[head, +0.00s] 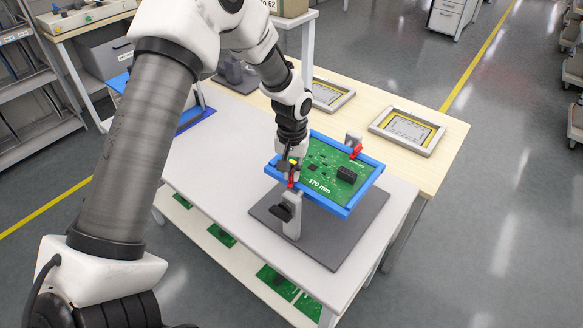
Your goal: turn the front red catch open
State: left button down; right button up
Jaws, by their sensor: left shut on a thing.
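A green circuit board (322,172) marked "170 mm" sits in a blue frame (336,208), held above a dark grey base plate (335,245). The front red catch (291,184) is at the frame's near left edge, by a grey post (293,222) with a black knob. My left gripper (290,174) comes down from above and is shut on the front red catch; its fingers partly hide it, so its exact angle is hard to tell. A second red catch (356,151) is at the far right edge by another post. My right gripper is out of view.
The fixture stands on a white trolley top (225,150) with green boards on the shelf below. A wooden table (440,160) behind carries grey-framed trays (407,131). Open floor lies to the right. My left arm covers much of the left side.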

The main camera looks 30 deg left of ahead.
pick_arm(q)
jog(key=n+p, duration=0.1)
jog(key=n, duration=0.2)
jog(key=shift+n, duration=0.4)
jog(key=n+p, duration=0.1)
jog(key=n, duration=0.2)
jog(key=shift+n, duration=0.3)
jog(key=n+p, duration=0.1)
jog(key=n, duration=0.4)
jog(key=shift+w+n+p, duration=0.1)
jog(key=shift+n+p, duration=0.2)
jog(key=c, duration=1.3)
grip_release()
jog(key=shift+c, duration=0.2)
jog(key=shift+o, duration=0.4)
jog(key=shift+a+f, duration=0.15)
jog(key=shift+a, duration=0.05)
